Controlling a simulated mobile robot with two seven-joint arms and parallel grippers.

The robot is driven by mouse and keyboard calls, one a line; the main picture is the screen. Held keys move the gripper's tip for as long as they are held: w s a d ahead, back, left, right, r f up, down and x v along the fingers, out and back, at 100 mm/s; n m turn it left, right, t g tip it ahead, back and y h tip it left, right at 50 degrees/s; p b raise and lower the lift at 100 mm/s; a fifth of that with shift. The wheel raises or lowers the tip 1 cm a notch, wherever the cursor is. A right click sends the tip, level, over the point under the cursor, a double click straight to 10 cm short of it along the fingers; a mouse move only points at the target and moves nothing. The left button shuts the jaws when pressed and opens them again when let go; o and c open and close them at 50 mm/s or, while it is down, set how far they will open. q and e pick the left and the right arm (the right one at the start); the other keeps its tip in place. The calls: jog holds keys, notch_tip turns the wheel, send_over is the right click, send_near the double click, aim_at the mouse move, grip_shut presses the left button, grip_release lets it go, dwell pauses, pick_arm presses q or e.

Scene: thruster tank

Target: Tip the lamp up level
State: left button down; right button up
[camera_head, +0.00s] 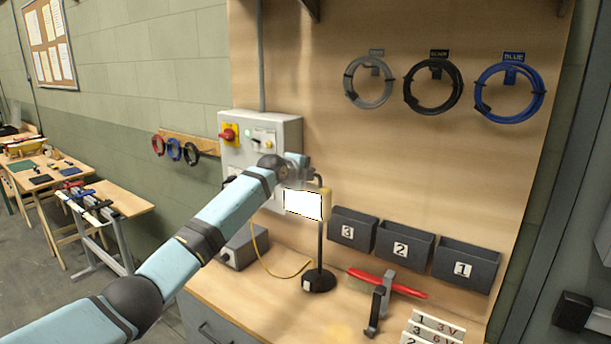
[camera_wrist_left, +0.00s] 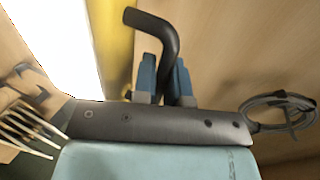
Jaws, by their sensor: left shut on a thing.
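The lamp stands on the bench, with a round black base (camera_head: 319,282), a thin black post and a yellow head (camera_head: 326,205) with a bright white panel. A bent black handle (camera_wrist_left: 158,32) rises beside the yellow head in the left wrist view. My left gripper (camera_head: 308,173) is at the top of the lamp head. In the left wrist view its blue fingers (camera_wrist_left: 166,75) are shut on the black handle. The bright panel fills the upper left there. The gripper and wrist hide part of the handle in the head view. My right gripper is not in view.
A grey switch box (camera_head: 285,132) is on the wall behind my left wrist. Bins numbered 3, 2 and 1 (camera_head: 399,246) stand right of the lamp. Cable coils (camera_head: 433,85) hang above.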

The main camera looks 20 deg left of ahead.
pick_arm(q)
jog(key=shift+d+r, duration=0.1)
jog(key=shift+r, duration=0.1)
dwell(0.3)
jog(key=c, duration=1.5)
grip_release()
jog(key=shift+w, duration=0.1)
jog(key=shift+o, duration=0.2)
jog(key=shift+d+f, duration=0.1)
jog(key=shift+s+a, duration=0.2)
jog(key=shift+s, duration=0.1)
jog(key=b+v, duration=0.2)
jog(key=v, duration=1.1)
jog(key=shift+b, duration=0.4)
